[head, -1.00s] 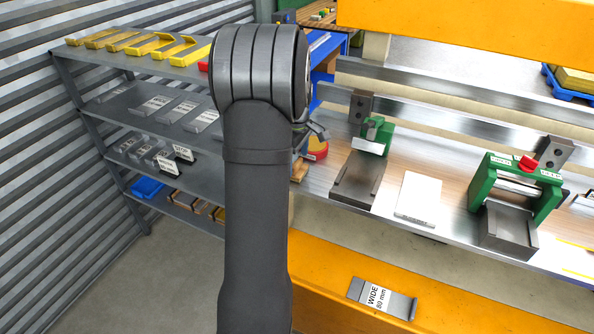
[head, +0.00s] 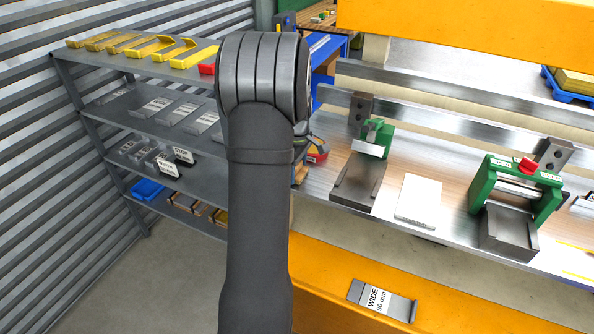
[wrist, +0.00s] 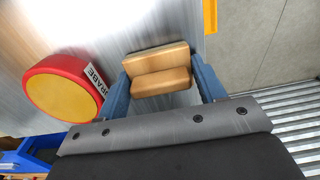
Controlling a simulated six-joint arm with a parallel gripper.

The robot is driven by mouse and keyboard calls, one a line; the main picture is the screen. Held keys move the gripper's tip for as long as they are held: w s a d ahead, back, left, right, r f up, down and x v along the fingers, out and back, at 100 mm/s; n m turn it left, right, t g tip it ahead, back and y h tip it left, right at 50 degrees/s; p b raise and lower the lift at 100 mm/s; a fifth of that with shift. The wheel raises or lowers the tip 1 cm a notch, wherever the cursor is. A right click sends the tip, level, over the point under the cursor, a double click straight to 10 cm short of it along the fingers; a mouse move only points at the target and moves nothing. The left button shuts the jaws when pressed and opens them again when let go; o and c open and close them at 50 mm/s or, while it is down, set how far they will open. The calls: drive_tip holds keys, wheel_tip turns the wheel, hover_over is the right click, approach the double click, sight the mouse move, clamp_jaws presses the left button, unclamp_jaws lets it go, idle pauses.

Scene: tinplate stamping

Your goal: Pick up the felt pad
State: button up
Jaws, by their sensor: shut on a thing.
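In the wrist view, a tan two-part block (wrist: 158,70), which I take to be the felt pad, sits between the two blue fingers of my gripper (wrist: 160,76). The fingers are shut on its sides. Its underside is hidden, and I cannot tell whether it touches the metal surface. In the head view, my arm covers most of the gripper, and only a small part shows beside the arm above the left end of the bench.
A round red tin with a yellow top (wrist: 62,88) stands close beside my gripper; it shows partly in the head view (head: 317,157). A grey shelf rack (head: 135,119) stands left. Green-framed tools (head: 517,185) and a white plate (head: 419,198) are on the bench to the right.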

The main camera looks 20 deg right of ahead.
wheel_tip(320, 180, up, 4)
drive_tip(key=shift+s+d+r, duration=0.15)
drive_tip(key=shift+r, duration=0.1)
drive_tip(key=s+d+r, duration=0.6)
drive_tip(key=s, duration=0.3)
drive_tip(key=shift+s+r, duration=0.2)
drive_tip(key=shift+r, duration=0.05)
drive_tip(key=shift+d, duration=0.1)
drive_tip(key=shift+o, duration=1.4)
drive_tip(key=shift+c, duration=0.8)
drive_tip(key=w, duration=0.6)
drive_tip(key=w+d+f, duration=0.1)
drive_tip(key=w, duration=0.5)
drive_tip(key=w+d, duration=0.1)
drive_tip(key=w, duration=0.5)
drive_tip(key=shift+w+d+f, duration=0.15)
drive_tip(key=shift+w+f, duration=0.15)
drive_tip(key=shift+f, duration=2.75)
